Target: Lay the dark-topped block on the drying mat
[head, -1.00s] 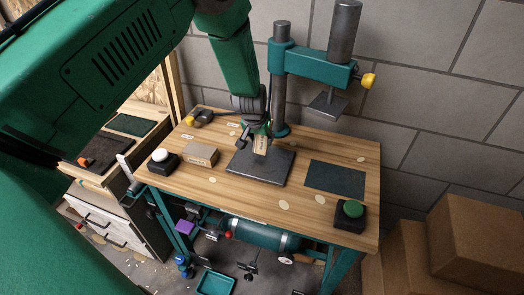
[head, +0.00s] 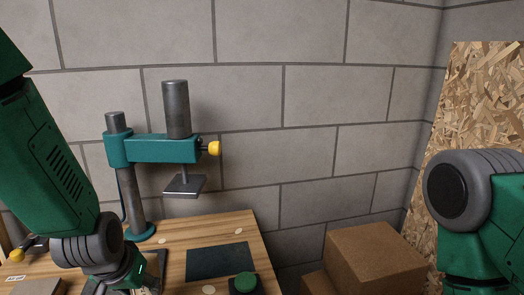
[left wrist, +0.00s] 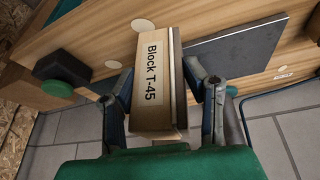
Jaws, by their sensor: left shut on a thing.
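My left gripper (left wrist: 163,90) is shut on a wooden block (left wrist: 152,78) labelled "Block T-45". A narrow dark strip runs along the block's right side in the left wrist view. In the head view the left gripper (head: 122,284) is at the bottom left, in front of the dark metal plate, and the block is mostly cut off or hidden there. The drying mat, a flat dark green rectangle (head: 220,262), lies bare on the wooden bench, right of the gripper. My right gripper is out of frame.
A teal press stand (head: 160,149) with a hanging square plate rises behind the gripper. A green button on a black base (head: 243,284) sits in front of the mat. The dark base plate (left wrist: 235,55) lies on the bench. Cardboard boxes (head: 372,262) stand to the right.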

